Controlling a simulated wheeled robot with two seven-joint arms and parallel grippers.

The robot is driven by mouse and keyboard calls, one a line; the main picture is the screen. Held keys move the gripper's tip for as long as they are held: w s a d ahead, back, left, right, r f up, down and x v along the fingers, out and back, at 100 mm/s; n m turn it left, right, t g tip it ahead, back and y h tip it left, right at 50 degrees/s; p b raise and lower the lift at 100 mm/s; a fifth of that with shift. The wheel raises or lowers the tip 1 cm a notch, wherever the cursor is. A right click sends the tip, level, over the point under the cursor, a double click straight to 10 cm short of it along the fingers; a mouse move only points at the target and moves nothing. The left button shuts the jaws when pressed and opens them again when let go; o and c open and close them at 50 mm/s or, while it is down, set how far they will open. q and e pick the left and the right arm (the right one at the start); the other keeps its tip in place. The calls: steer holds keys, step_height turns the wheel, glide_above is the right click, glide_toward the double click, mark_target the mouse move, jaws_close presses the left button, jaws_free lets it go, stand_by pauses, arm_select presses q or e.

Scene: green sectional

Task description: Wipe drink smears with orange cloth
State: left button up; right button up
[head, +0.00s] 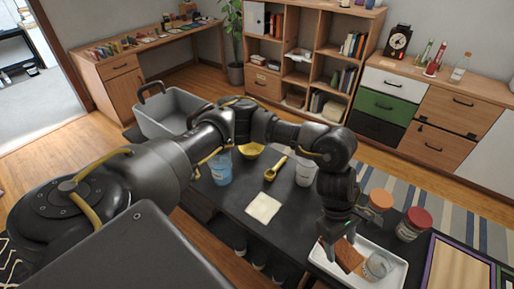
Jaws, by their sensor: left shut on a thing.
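My left arm reaches across the dark table, and its gripper (335,236) points down over a white tray (392,272) at the front right. The gripper is shut on a brownish-orange cloth (349,257), which is low in the tray; the fingers hide part of it. A clear glass (377,267) is in the tray just right of the cloth. I cannot make out any drink smears. My right gripper is not in view.
On the table (237,200) are a blue cup (220,170), yellow bowl (251,151), yellow scoop (275,168), white cup (305,173), cream napkin (264,208), and jars with orange (381,199) and red (418,218) lids. A grey bin (168,112) stands behind.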

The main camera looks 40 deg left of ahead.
arm_select(q)
steer(key=a+f+n+t+y+p, duration=0.2)
steer(key=a+f+n+t, duration=0.1)
steer(key=a+n, duration=0.8)
steer(key=a+f+n+t+y+p, duration=0.2)
steer(key=a+f+n, duration=0.4)
steer(key=a+n, duration=0.5)
steer(key=a, duration=0.6)
steer(key=shift+s+t+y, duration=0.25)
steer(key=shift+t+y, duration=0.15)
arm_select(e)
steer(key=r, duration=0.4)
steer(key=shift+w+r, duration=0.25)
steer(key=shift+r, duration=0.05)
